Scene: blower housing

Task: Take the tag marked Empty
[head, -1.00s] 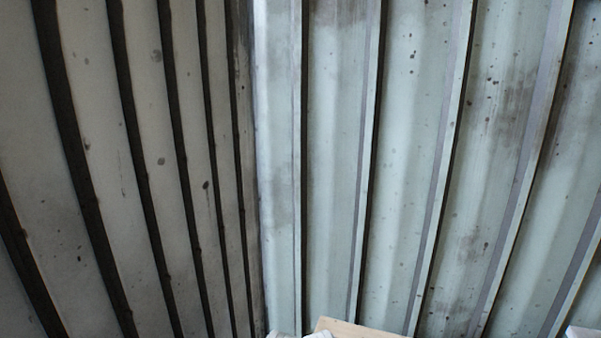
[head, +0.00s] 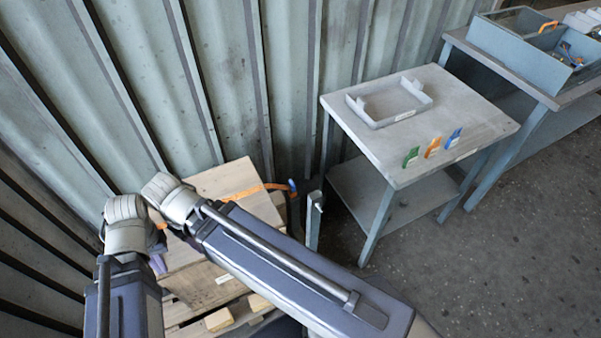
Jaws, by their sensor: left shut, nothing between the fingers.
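Three small upright tags stand in a row along the front edge of a grey table: a green tag (head: 411,156), an orange tag (head: 432,147) and a blue tag (head: 453,139). Their markings are too small to read, so I cannot tell which says Empty. My left arm fills the lower left, folded in front of a stack of cartons and well apart from the tags. Its gripper's fingertips are not clearly made out. The left gripper is shut and empty. My right gripper is not in view.
The grey table (head: 365,150) bears a shallow open frame (head: 390,101). Cartons (head: 225,182) with an orange strap stand on a pallet left of the table. A second bench (head: 465,42) with a blue-grey bin (head: 510,48) is at upper right. Floor at lower right is clear.

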